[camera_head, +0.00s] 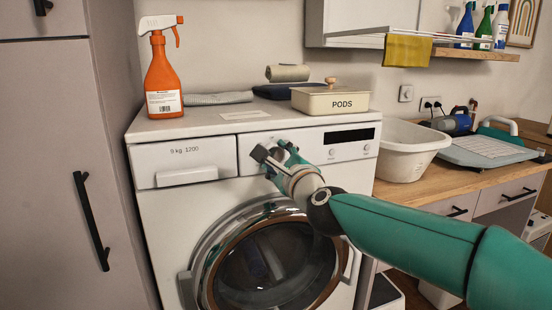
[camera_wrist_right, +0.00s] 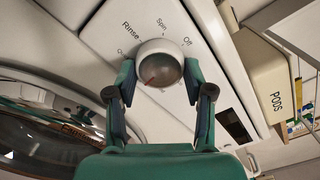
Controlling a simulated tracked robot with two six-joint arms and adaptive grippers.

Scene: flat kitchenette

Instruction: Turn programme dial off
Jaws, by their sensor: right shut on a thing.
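The washing machine (camera_head: 160,210) stands in the middle of the head view. Its programme dial (camera_wrist_right: 158,62) shows in the wrist view as a round white knob with a reddish mark on its lower-left part; where the mark exactly points is hard to tell. Labels "Rinse", "Spin" and "Off" stand around it, with "Off" at its upper right. My right gripper (camera_head: 274,158) is at the front panel, its two fingers shut on the dial from both sides. In the head view the gripper mostly hides the dial. My left gripper is in neither view.
An orange spray bottle (camera_head: 162,75), a PODS box (camera_head: 331,100) and folded cloths sit on top of the machine. The round door (camera_head: 265,262) lies below my right gripper. A white basin (camera_head: 408,150) stands on the counter at right.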

